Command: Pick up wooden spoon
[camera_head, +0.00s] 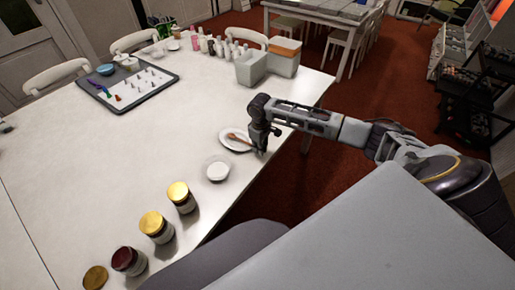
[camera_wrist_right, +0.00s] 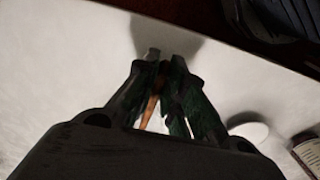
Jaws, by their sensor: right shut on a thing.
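The wooden spoon (camera_head: 237,138) is brown and lies across a white plate (camera_head: 228,145) near the right edge of the white table. In the right wrist view, part of the spoon (camera_wrist_right: 151,108) shows between the dark fingers. My right gripper (camera_head: 261,150) is at the right side of the plate, pointing down and shut on the spoon. It also fills the middle of the right wrist view (camera_wrist_right: 163,62). The fingers hide the end of the spoon. My left gripper is not in view.
A small white dish (camera_head: 217,169) sits in front of the plate. Several lidded jars (camera_head: 156,226) stand nearer. A grey tray (camera_head: 129,86) with small pieces, bottles (camera_head: 212,45) and bins (camera_head: 251,68) stand farther back. The table's middle is clear.

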